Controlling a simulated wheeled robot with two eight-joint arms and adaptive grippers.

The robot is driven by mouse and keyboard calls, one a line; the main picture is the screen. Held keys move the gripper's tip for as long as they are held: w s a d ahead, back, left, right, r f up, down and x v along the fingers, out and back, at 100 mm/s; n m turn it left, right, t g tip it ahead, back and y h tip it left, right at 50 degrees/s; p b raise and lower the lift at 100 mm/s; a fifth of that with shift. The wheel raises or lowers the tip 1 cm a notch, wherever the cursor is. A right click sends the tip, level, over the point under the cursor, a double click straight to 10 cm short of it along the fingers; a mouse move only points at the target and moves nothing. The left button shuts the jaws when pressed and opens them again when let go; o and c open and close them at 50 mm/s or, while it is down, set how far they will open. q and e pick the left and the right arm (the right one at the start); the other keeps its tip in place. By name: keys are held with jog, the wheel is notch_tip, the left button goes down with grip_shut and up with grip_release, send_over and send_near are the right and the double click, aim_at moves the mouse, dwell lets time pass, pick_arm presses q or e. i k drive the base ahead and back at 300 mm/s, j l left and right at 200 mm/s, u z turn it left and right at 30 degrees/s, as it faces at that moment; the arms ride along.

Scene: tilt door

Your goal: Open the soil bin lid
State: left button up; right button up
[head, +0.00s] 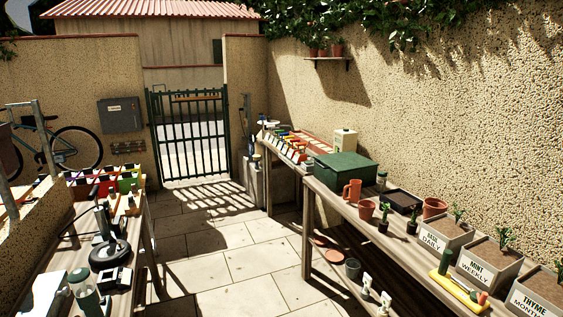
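A dark green bin with a flat green lid (345,162) stands on the wooden bench along the right wall, near its far end. It is the only thing here that looks like the soil bin. The lid lies flat over the bin and looks shut. The bin's front wall (335,183) faces the walkway. I see no label or handle on it at this size. Neither of my grippers shows in the head view.
Labelled planters (446,232) fill the bench's near end. A cluttered table (148,235) stands left. The paved walkway (215,262) between is clear, leading to a barred gate (190,135).

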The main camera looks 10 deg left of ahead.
aim_at(343, 161)
jog(key=i+j+u, duration=0.2)
jog(key=i+u, duration=0.15)
jog(key=i, duration=0.15)
jog(key=i+u, duration=0.35)
jog(key=i, duration=0.15)
jog(key=i+j+z, duration=0.1)
jog(key=i+z, duration=0.2)
jog(key=i+j+z, duration=0.2)
jog(key=i+z, duration=0.15)
jog(key=i, duration=0.15)
jog(key=i+j+z, duration=0.2)
jog(key=z, duration=0.3)
jog(key=i+j+z, duration=0.25)
jog(key=z, duration=0.25)
jog(key=i+j+z, duration=0.15)
jog(key=j+z, duration=0.35)
jog(key=i+j+z, duration=0.15)
jog(key=j+z, duration=0.15)
jog(key=j, duration=0.2)
